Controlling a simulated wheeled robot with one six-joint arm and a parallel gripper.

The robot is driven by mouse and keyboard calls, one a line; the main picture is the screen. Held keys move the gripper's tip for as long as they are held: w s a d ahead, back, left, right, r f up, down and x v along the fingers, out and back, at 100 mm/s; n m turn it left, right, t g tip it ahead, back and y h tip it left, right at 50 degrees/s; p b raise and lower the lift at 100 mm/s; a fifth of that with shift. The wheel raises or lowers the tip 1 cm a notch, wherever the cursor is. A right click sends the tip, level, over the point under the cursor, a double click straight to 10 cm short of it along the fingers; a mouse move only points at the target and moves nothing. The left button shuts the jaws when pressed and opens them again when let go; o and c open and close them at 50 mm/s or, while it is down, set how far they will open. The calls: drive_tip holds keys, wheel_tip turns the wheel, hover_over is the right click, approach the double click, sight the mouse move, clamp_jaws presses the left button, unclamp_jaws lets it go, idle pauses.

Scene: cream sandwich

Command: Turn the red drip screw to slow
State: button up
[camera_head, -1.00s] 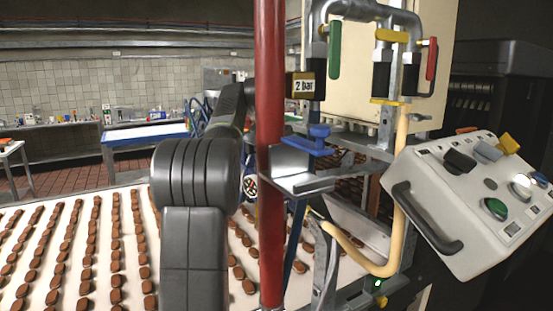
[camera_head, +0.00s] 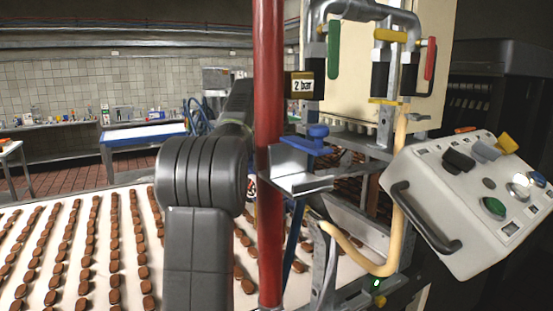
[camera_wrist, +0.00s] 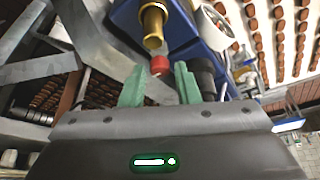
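The red drip screw (camera_wrist: 160,65) is a small red knob in the wrist view, below a brass fitting (camera_wrist: 152,25) mounted at a blue part. My gripper (camera_wrist: 158,77) is open, its two green fingers apart, with the red screw between and just beyond the fingertips. A gap shows on either side of the screw, and the fingers do not look closed on it. In the head view the screw and my gripper cannot be made out; my arm and a red pole (camera_head: 269,120) block part of that area.
A blue knob (camera_head: 317,131) sits near a metal bracket. A tan hose (camera_head: 375,268) hangs near the tilted control panel (camera_head: 470,230) at right. Rows of brown pieces lie on the pale conveyor (camera_head: 60,290). In the wrist view, metal beams (camera_wrist: 40,68) stand at left.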

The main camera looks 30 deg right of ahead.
drive_tip(key=shift+o, duration=0.9)
drive_tip(key=v, duration=1.4)
drive_tip(key=shift+w+f, duration=0.1)
drive_tip(key=shift+f, duration=0.05)
drive_tip(key=x, duration=1.3)
drive_tip(key=shift+d+f, duration=0.1)
drive_tip(key=shift+f, duration=0.2)
